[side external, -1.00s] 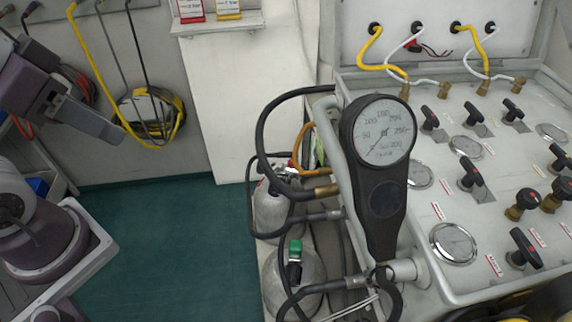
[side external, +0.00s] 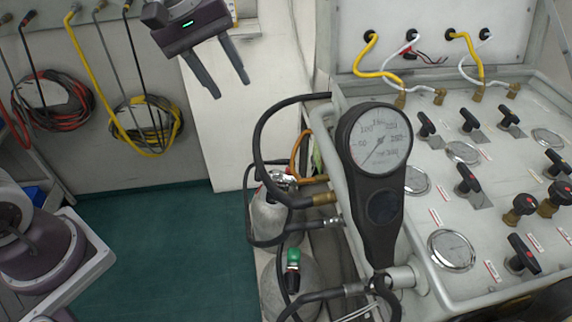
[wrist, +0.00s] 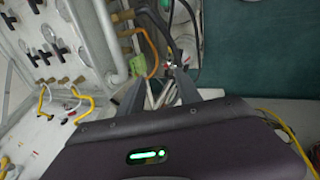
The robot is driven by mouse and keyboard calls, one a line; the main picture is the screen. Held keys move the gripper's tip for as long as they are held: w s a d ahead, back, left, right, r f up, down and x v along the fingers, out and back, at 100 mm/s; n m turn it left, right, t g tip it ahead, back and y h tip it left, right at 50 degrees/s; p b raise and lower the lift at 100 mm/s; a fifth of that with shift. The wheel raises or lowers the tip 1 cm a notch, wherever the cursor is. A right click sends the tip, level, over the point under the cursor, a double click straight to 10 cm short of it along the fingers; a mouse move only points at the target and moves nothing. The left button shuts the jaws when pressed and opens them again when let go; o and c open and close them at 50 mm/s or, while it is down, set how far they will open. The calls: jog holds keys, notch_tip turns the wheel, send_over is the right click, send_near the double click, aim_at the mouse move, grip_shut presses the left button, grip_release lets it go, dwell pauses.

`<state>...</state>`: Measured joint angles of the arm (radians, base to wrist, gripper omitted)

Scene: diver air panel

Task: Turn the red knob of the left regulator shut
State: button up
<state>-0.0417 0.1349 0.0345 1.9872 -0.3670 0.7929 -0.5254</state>
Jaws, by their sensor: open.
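My gripper (side external: 230,90) hangs at the upper middle of the side external view, fingers apart and empty, pointing down. It is left of the air panel (side external: 440,280) and apart from it. Two dark round knobs on brass stems, a nearer one (side external: 520,205) and a farther one (side external: 553,199), stand at the panel's right. Small reddish marks show on them; I cannot tell which is the left regulator's red knob. In the wrist view my open fingers (wrist: 158,76) point toward hoses beside the panel, which lies at the left.
A large black-cased gauge (side external: 380,140) stands up at the panel's left edge. Cylinders (side external: 270,215) and looping black hoses lie beside it. Several black T-handles (side external: 468,180) and flat gauges (side external: 452,250) cover the panel. Green floor (side external: 150,235) is open at left.

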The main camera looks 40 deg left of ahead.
jog(key=w+f+n, duration=0.3)
jog(key=w+f, duration=0.3)
jog(key=w, duration=0.1)
jog(key=n+g+h, duration=0.1)
jog(key=n, duration=0.4)
send_over(288, 169)
jog(key=s+a, duration=0.3)
notch_tip(288, 169, down, 12)
jog(key=f+n, duration=0.1)
jog(key=f, duration=0.2)
jog(key=w+f+n, duration=0.1)
jog(key=f, duration=0.3)
jog(key=w+f+n+g, duration=0.1)
jog(key=f+n, duration=0.1)
jog(key=f, duration=0.1)
jog(key=shift+a+f, duration=0.15)
jog(key=shift+f, duration=0.2)
jog(key=shift+h, duration=0.3)
jog(key=x, duration=0.7)
jog(key=shift+w+f, duration=0.1)
grip_shut()
